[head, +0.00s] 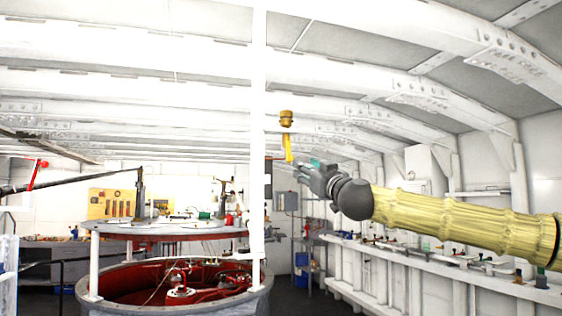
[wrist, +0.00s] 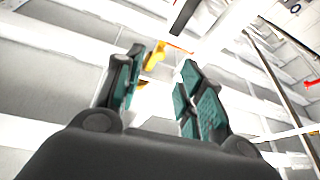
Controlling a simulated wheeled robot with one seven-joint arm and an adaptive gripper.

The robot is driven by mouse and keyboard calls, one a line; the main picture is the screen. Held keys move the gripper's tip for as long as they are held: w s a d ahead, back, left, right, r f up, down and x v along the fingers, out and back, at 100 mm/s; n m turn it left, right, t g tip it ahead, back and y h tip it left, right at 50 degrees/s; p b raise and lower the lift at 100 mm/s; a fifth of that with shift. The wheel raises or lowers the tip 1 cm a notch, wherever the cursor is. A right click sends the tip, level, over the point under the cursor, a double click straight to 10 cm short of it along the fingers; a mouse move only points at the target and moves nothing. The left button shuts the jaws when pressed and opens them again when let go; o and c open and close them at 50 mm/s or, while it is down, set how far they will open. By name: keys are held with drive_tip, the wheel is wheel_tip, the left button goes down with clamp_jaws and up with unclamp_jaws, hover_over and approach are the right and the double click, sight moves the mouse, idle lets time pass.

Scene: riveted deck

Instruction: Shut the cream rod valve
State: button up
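A gold-yellow fitting (head: 286,119) with a bright yellow lever (head: 288,148) hanging almost straight down below it shows in the head view, right of a white post. No other part stands out as a cream rod valve, and I cannot tell for sure that this is it. My gripper (head: 304,170) is just below and right of the lever, pointing left. In the wrist view my gripper (wrist: 160,82) has its two teal-padded fingers apart with nothing held. A yellow part (wrist: 155,55) shows beyond and between the fingertips, apparently not touched.
The white post (head: 258,220) stands left of my gripper. A round red-lined well (head: 100,285) with a grey top plate (head: 165,231) is at lower left. A red lever (head: 40,172) is at far left. A long bench (head: 440,268) runs along the right wall.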

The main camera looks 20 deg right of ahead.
sight(292, 159)
drive_tip(key=shift+r+p+x, duration=0.2)
drive_tip(key=shift+p+x, duration=1.9)
drive_tip(key=shift+x, duration=3.45)
drive_tip(key=shift+s, duration=0.15)
